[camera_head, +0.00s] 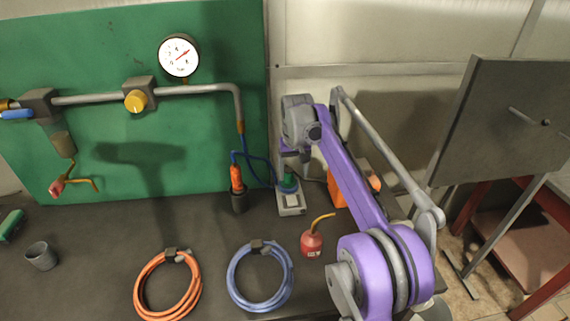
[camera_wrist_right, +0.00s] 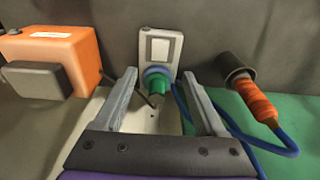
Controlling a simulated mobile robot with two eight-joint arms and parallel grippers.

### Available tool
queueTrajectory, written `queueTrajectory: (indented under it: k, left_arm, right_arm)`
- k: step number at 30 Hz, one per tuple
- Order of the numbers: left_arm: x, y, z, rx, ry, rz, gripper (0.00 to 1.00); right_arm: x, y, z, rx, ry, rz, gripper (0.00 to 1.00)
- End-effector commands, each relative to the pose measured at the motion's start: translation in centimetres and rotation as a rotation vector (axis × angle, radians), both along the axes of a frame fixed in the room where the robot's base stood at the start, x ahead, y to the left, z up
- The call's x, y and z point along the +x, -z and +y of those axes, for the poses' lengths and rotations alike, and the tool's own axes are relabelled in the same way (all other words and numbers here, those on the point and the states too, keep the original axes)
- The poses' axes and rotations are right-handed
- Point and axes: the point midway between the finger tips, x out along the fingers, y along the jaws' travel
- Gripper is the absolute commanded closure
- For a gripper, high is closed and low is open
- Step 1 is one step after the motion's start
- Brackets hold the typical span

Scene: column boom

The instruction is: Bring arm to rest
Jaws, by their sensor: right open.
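My right arm (camera_head: 352,175), purple and grey, reaches in from the lower right toward the back of the workbench. Its gripper (camera_head: 290,165) hangs over the small pale device with a green and blue fitting (camera_head: 289,203), partly hidden behind the arm. In the right wrist view the gripper (camera_wrist_right: 160,80) is open, its two grey fingers spread apart. The green fitting (camera_wrist_right: 157,88) shows between and beyond the fingers, with the pale device (camera_wrist_right: 160,50) behind it. Nothing is visibly held, and I cannot tell how far the fingers are from the fitting. My left gripper is not in view.
An orange-handled tool (camera_head: 237,180) on a blue hose stands left of the device. An orange box (camera_head: 337,190) is partly behind my arm. A red oil can (camera_head: 312,244), blue coil (camera_head: 232,280) and orange coil (camera_head: 139,290) lie nearer. A green panel (camera_head: 100,130) carries piping; a dark board (camera_head: 500,125) stands right.

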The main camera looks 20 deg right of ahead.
Motion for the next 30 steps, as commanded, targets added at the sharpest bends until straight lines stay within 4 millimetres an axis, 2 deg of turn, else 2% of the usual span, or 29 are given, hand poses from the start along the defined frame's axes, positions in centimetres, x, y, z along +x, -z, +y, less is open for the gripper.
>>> queueTrajectory:
  k: [7, 11, 15, 20, 26, 30]
  left_arm:
    - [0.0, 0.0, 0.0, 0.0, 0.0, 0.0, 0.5]
    - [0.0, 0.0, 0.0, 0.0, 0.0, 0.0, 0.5]
    - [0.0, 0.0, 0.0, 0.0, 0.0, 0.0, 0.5]
    - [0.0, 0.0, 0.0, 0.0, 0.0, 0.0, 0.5]
    - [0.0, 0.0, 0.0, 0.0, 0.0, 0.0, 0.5]
    - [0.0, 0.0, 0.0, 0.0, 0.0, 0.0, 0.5]
  right_arm:
    - [-0.6, -0.2, 0.4, -0.001, -0.006, -0.006, 0.28]
    - [-2.8, -1.0, 1.7, -0.006, -0.027, -0.035, 0.28]
    - [-7.1, -1.4, 3.9, -0.014, -0.066, -0.084, 0.28]
    - [-12.9, -0.7, 6.1, -0.023, -0.109, -0.145, 0.28]
    - [-20.7, 2.1, 8.5, -0.033, -0.164, -0.221, 0.28]
    - [-26.2, 5.2, 9.7, -0.038, -0.2, -0.273, 0.28]
